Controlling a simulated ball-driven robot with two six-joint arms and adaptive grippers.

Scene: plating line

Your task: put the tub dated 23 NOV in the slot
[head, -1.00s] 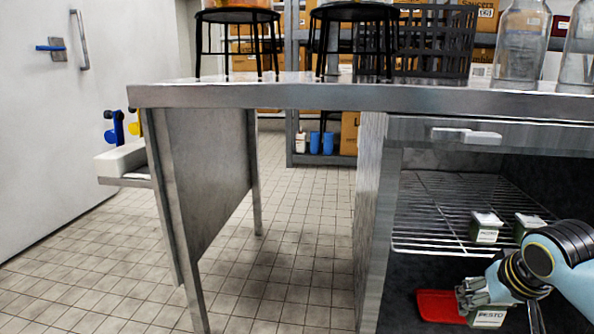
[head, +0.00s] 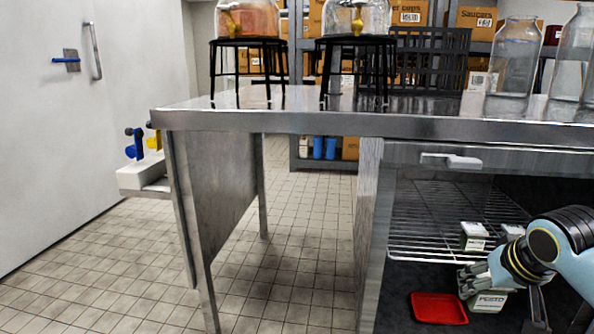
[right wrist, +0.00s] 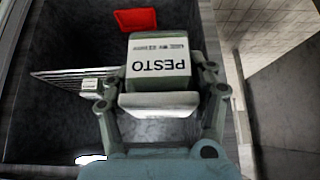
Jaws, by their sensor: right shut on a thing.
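My right gripper (head: 474,283) is shut on a pale green tub (head: 489,301) with a white label reading PESTO. In the right wrist view my gripper (right wrist: 161,98) has a finger on each side of the tub (right wrist: 158,64); the small print on its label is not legible. A red square tray (head: 438,308) lies left of the held tub, low in the cabinet, and shows beyond it in the wrist view (right wrist: 136,20). Two similar tubs, one on the left (head: 474,236) and one on the right (head: 512,232), stand on the wire shelf. I cannot read their dates. My left gripper is out of view.
The wire shelf (head: 425,247) sits above the cabinet floor, under a steel table (head: 330,121) with a drawer handle (head: 450,161). Glass jars (head: 514,60), a black crate (head: 430,55) and dispensers on stands are on the tabletop. The tiled floor left of the cabinet is clear.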

